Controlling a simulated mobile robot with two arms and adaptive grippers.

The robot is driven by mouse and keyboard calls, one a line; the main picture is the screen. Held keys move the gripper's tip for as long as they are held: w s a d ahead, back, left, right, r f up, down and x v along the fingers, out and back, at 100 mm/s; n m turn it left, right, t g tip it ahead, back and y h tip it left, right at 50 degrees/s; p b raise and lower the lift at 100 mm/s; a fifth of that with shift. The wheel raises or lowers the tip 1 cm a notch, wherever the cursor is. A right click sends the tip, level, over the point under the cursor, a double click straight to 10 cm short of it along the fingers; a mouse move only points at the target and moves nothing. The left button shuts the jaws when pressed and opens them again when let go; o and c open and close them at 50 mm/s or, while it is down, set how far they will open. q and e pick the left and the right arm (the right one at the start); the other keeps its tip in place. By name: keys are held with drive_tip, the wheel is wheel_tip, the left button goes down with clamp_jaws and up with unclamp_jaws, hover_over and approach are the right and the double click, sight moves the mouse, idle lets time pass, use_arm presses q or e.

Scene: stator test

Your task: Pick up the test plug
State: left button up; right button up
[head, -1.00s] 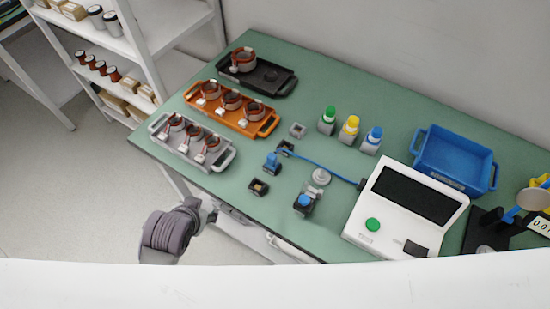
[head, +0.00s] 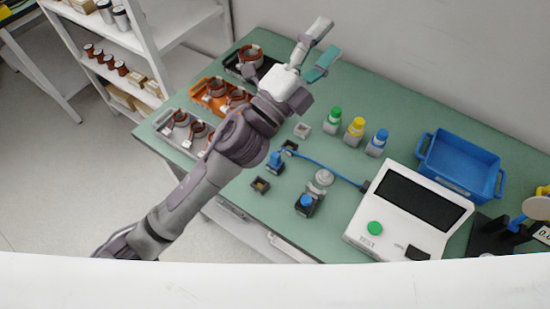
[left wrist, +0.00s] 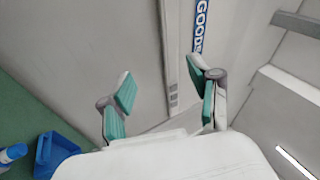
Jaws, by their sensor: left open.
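The test plug (head: 275,160) appears to be the small blue piece at the end of the blue cable (head: 325,168), standing on the green table. The cable runs right to the white tester (head: 408,212). My left gripper (head: 318,48) is open and empty, raised over the far part of the table, beyond and above the plug. Its two teal-padded fingers also show apart in the left wrist view (left wrist: 160,75), facing a wall. My left arm crosses the trays at the left. My right gripper is not in view.
An orange tray (head: 198,99) and a grey tray hold copper-coloured stators, partly behind my arm. Green, yellow and blue-capped bottles (head: 355,129) stand mid-table. A blue bin (head: 458,166) is at the right. A blue-topped block (head: 307,203) stands near the front edge.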

use_arm(q)
drive_tip(key=s+d+r+m+g+h, duration=0.1)
drive_tip(key=s+d+m+g+h, duration=0.3)
drive_tip(key=m+g, duration=0.5)
drive_tip(key=s+d+r+m+g+h, duration=0.1)
drive_tip(key=s+d+m+g, duration=0.6)
drive_tip(key=m, duration=0.4)
drive_tip(key=m+y, duration=1.5)
drive_tip(key=y, duration=0.7)
hover_over(277, 153)
wheel_tip(277, 153, down, 19)
wheel_tip(277, 153, down, 7)
drive_tip(key=shift+w+a+r+p, duration=0.1)
drive_tip(key=shift+w+a+p, duration=0.05)
drive_tip(key=shift+p, duration=0.8)
drive_tip(key=shift+f, duration=0.6)
drive_tip(key=shift+f+p, duration=0.3)
drive_tip(key=shift+p, duration=0.1)
drive_tip(key=f+p, duration=0.2)
drive_tip(key=f, duration=0.1)
drive_tip(key=shift+s+f, duration=0.2)
drive_tip(key=shift+f, duration=0.65)
drive_tip(key=c, duration=1.1)
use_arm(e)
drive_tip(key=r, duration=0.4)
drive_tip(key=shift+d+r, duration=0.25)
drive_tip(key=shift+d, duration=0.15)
